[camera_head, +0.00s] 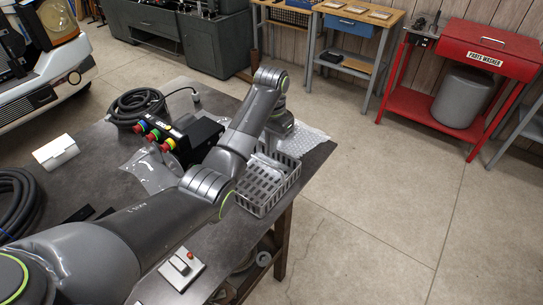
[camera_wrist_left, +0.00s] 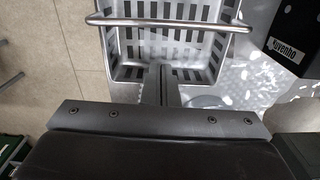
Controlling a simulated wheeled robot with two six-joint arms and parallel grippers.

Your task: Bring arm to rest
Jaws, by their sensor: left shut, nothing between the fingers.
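My left arm reaches in from the lower left over the workbench (camera_head: 226,252). My left gripper (camera_wrist_left: 162,85) is shut and empty, its two fingers together over the near edge of a grey slotted plastic basket (camera_wrist_left: 118,50). The basket (camera_head: 284,187) stands at the right edge of the bench in the head view, partly hidden by my arm. A shiny metal bar (camera_wrist_left: 165,21) crosses above the basket in the wrist view; I cannot tell what it belongs to. My right gripper is not in view.
On the bench are a black control box with coloured buttons (camera_head: 200,137), a coiled black cable (camera_head: 137,104), a white box (camera_head: 56,151), a black hose (camera_head: 14,200), bubble wrap (camera_head: 308,138) and a switch plate (camera_head: 181,270). A red parts washer (camera_head: 488,48) stands far right. Open floor lies right.

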